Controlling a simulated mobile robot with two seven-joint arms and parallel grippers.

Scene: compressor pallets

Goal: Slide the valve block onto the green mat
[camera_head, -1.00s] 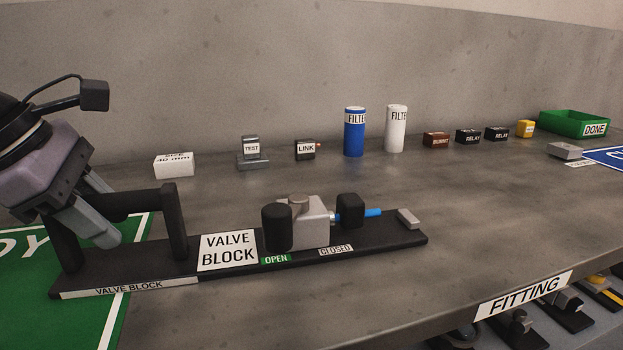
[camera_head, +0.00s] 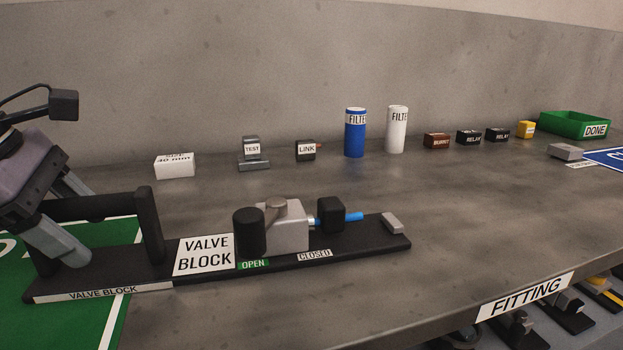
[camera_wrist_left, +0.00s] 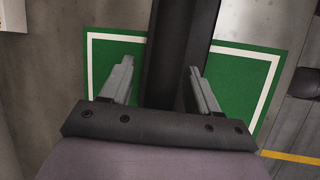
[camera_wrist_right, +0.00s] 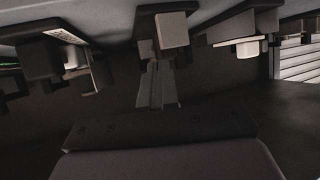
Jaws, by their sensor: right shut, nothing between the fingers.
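The valve block is a long black board (camera_head: 345,243) with an upright black handle frame at its left end and a grey valve (camera_head: 287,228) with black knobs on it. Its left end lies over the green mat (camera_head: 75,325); the rest, with label and valve, lies on the bare bench right of the mat's white border. My left gripper (camera_head: 62,215) is at the handle, one finger on each side of the crossbar. In the left wrist view the fingers (camera_wrist_left: 160,85) stand wide apart with the dark bar between them. My right gripper (camera_wrist_right: 158,88) is shut and empty, below the bench.
A white box (camera_head: 174,166), a TEST block (camera_head: 252,150), a LINK block (camera_head: 306,151) and blue (camera_head: 355,133) and white filters stand behind. A green DONE tray (camera_head: 574,123) is at the far right. Dark fittings hang around my right gripper.

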